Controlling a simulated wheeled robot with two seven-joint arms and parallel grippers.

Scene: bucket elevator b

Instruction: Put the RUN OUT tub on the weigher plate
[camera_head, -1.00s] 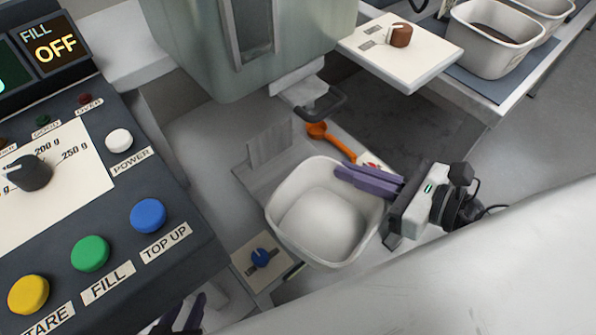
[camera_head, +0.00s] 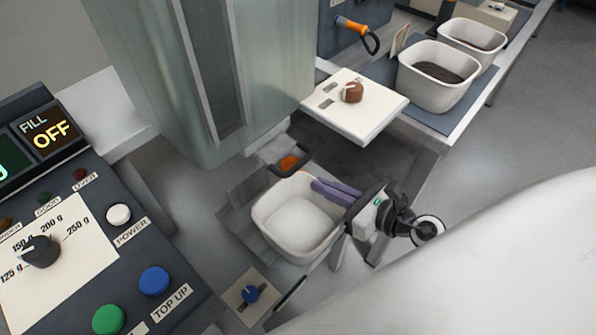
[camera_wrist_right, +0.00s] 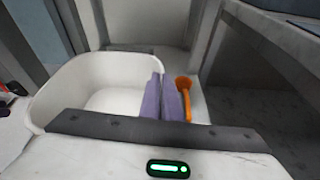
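My left gripper is out of view.
The hopper outlet handle (camera_head: 290,160) overhangs behind the tub. The control panel (camera_head: 150,235) stands left, a blue knob (camera_head: 250,294) in front. Tubs with dark contents (camera_head: 440,75) stand at back right.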

